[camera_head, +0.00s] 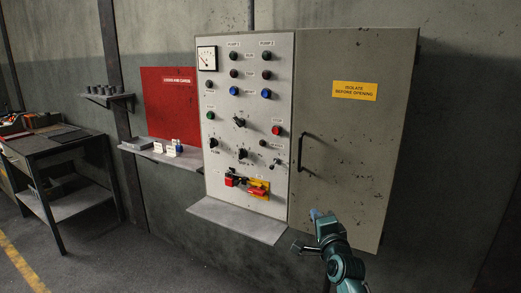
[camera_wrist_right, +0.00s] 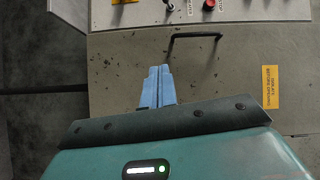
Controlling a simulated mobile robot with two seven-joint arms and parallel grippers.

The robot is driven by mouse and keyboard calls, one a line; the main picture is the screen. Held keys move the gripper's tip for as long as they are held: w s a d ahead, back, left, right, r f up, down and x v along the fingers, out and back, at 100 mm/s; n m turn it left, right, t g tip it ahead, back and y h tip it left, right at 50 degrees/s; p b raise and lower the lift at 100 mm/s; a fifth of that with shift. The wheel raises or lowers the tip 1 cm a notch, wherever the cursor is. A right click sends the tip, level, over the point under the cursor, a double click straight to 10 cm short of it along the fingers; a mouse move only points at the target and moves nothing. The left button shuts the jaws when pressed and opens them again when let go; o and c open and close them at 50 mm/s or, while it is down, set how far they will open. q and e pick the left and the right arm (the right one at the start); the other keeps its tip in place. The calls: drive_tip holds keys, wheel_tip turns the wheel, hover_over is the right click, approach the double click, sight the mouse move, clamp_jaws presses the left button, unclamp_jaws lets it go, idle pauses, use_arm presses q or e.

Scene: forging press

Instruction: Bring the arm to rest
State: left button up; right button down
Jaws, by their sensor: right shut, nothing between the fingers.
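My right gripper (camera_head: 314,213) is in front of the lower part of the cabinet's grey door (camera_head: 345,120), below the door handle (camera_head: 302,152). In the right wrist view its two blue fingers (camera_wrist_right: 157,88) are together with nothing between them. That view also shows the dark door handle (camera_wrist_right: 195,36) beyond the fingertips, apart from them. The right arm comes in from the bottom of the head view. My left gripper is not in view.
The control panel (camera_head: 249,115) carries knobs, lamps and red and yellow switches, with a ledge (camera_head: 238,220) below it. A red board (camera_head: 171,105), a wall shelf (camera_head: 162,155) and a dark workbench (camera_head: 60,150) stand to the left. The floor before the bench looks clear.

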drive_tip(key=s+d+r+n+h, duration=0.1)
drive_tip(key=d+r+h, duration=0.1)
drive_tip(key=d, duration=1)
drive_tip(key=s+d+r+n+h, duration=0.1)
drive_tip(key=d+r+h, duration=0.15)
drive_tip(key=d, duration=0.95)
drive_tip(key=s+d+r+n+h, duration=0.1)
drive_tip(key=d+r+h, duration=0.1)
drive_tip(key=d, duration=0.9)
drive_tip(key=s+a+f+n+g+y, duration=0.2)
drive_tip(key=s+a+f+n, duration=0.35)
drive_tip(key=f, duration=0.45)
drive_tip(key=s+a+f+n+g+y, duration=0.1)
drive_tip(key=s+a+f+n+g, duration=0.1)
drive_tip(key=s+a+f+n, duration=0.6)
drive_tip(key=s+a+f+n+g+y, duration=0.1)
drive_tip(key=s+a+f+n+g, duration=0.15)
drive_tip(key=s+f, duration=0.4)
drive_tip(key=s+a+f+n+g+y, duration=0.15)
drive_tip(key=s+a+f, duration=0.25)
drive_tip(key=s, duration=0.5)
drive_tip(key=s+a+f+n+g+y, duration=0.1)
drive_tip(key=s+a+f+n, duration=0.1)
drive_tip(key=s+a+f, duration=0.45)
drive_tip(key=s+a+r+m+t, duration=0.1)
drive_tip(key=a+r+m, duration=0.1)
drive_tip(key=a+m, duration=0.3)
drive_tip(key=a, duration=0.3)
drive_tip(key=shift+r+y, duration=0.15)
drive_tip(key=shift+y, duration=0.15)
